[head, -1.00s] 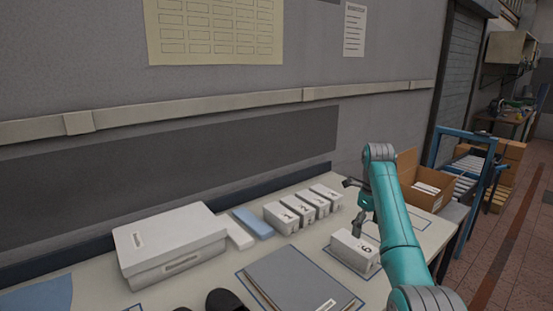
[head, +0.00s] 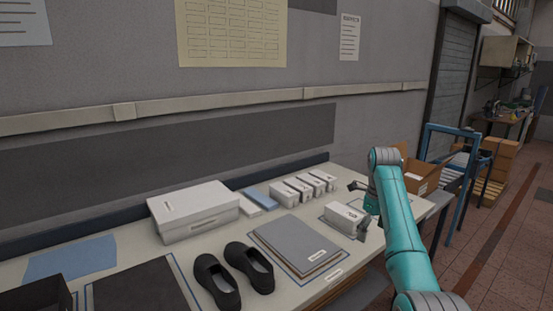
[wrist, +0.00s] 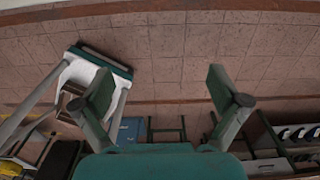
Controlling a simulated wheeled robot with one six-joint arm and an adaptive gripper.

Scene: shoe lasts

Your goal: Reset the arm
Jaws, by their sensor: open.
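My gripper (head: 359,209) is at the end of my teal arm, over the right part of the table (head: 318,294) in the head view. In the wrist view its two fingers (wrist: 161,90) stand wide apart with nothing between them. Past them is tiled floor. A white numbered box (head: 340,216) sits on the table close to the gripper in the head view; I cannot tell how far apart they are in depth.
The table also holds a large white lidded box (head: 194,212), several small numbered boxes (head: 291,191), black shoes (head: 216,281) and a grey folder (head: 295,243). An open cardboard box (head: 422,177) and a blue frame (head: 448,140) stand at right. Floor (head: 500,240) shows beyond.

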